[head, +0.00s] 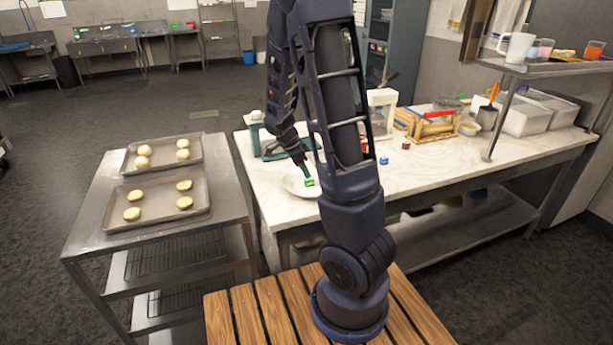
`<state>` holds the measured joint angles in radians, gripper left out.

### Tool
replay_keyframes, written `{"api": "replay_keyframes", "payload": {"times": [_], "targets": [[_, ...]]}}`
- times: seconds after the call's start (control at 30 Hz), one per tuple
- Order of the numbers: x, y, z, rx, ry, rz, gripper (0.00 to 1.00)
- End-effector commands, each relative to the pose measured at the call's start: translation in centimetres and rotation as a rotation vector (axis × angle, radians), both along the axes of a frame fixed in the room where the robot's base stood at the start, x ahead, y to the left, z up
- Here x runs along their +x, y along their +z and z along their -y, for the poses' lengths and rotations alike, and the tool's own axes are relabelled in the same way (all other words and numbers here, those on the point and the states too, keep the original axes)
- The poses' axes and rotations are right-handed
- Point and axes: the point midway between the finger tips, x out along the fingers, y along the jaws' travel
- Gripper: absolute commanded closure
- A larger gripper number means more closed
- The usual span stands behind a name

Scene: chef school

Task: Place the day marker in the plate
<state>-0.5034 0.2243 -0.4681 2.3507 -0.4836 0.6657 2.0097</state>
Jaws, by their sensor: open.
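The white plate (293,188) lies on the near left part of the marble counter, partly hidden by my arm. A small green block with a pale mark, which looks like a day marker (309,182), shows at the plate's right side. It appears to lie in the plate, though I cannot tell whether it touches it. My gripper (306,171) points down just above the green marker and is open. Its fingertips are small and dark here, and I cannot tell if they touch the marker. A blue block (384,160) and a brown block (405,146) sit on the counter to the right.
A steel rack (85,215) with two trays of dough rounds stands to the left. A wooden rack with rolling pins (435,127), a white machine (382,105) and metal bins (548,112) stand along the counter's back. The counter's front right (450,165) is clear below a raised shelf (545,67).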

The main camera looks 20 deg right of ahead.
Motion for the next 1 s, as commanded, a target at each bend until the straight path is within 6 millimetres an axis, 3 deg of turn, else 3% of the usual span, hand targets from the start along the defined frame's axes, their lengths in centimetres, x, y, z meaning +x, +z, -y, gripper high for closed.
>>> {"api": "replay_keyframes", "payload": {"times": [0.3,0.57,0.77,1.0], "targets": [[0.0,4.8,-2.0,0.001,0.002,0.002,0.55],[-0.2,6.6,-2.6,0.008,0.013,-0.002,0.55],[-2.3,9.1,-2.3,0.080,0.153,-0.030,0.55],[-6.4,13.5,-2.0,0.178,0.455,-0.047,0.55]]}}
